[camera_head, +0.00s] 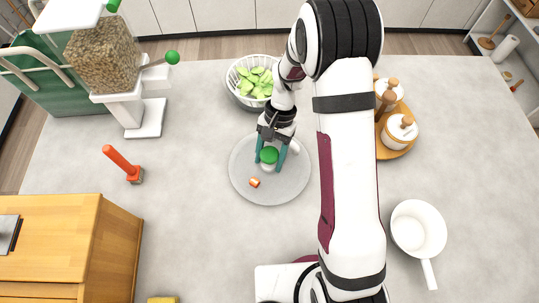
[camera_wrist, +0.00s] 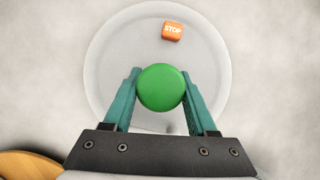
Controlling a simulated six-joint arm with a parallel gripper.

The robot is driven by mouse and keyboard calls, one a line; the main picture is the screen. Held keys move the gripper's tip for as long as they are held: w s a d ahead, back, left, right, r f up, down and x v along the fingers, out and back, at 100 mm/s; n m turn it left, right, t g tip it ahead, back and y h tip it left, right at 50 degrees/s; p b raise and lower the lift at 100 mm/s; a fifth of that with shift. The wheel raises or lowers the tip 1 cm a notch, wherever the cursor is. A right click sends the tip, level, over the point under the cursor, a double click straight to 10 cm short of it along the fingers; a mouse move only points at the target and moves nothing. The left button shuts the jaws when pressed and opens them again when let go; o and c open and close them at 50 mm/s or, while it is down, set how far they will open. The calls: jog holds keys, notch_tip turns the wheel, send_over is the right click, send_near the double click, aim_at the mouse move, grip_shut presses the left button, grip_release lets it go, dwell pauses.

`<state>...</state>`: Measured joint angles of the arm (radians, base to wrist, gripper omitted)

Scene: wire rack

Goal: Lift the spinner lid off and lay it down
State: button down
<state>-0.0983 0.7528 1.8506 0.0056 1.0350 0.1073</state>
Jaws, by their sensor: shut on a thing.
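The spinner lid (camera_head: 291,187) is a round, pale grey disc in the middle of the counter. It has a green knob (camera_head: 269,156) and a small orange button (camera_head: 254,182) marked STOP. In the wrist view the lid (camera_wrist: 110,60) lies below my gripper, with the orange button (camera_wrist: 172,31) beyond the knob. My gripper (camera_head: 270,158) points down with its two teal fingers on either side of the green knob (camera_wrist: 161,87), shut on it. I cannot tell what, if anything, is under the lid.
A white basket of green slices (camera_head: 256,82) stands just behind the lid. A wooden tray with jars (camera_head: 400,130) and a white pan (camera_head: 418,229) are at right. A red-handled tool (camera_head: 122,162), dispenser (camera_head: 105,55) and wooden cabinet (camera_head: 60,240) are left.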

jog(key=shift+c, duration=0.6)
grip_release()
jog(key=v, duration=1.6)
jog(key=s+r+t, duration=0.2)
jog(key=s+r, duration=0.5)
jog(key=s, duration=0.4)
jog(key=s+d+f+t, duration=0.1)
jog(key=s+f, duration=0.1)
jog(key=s, duration=1.1)
jog(key=shift+d+f+t, duration=0.25)
jog(key=shift+d+t, duration=0.05)
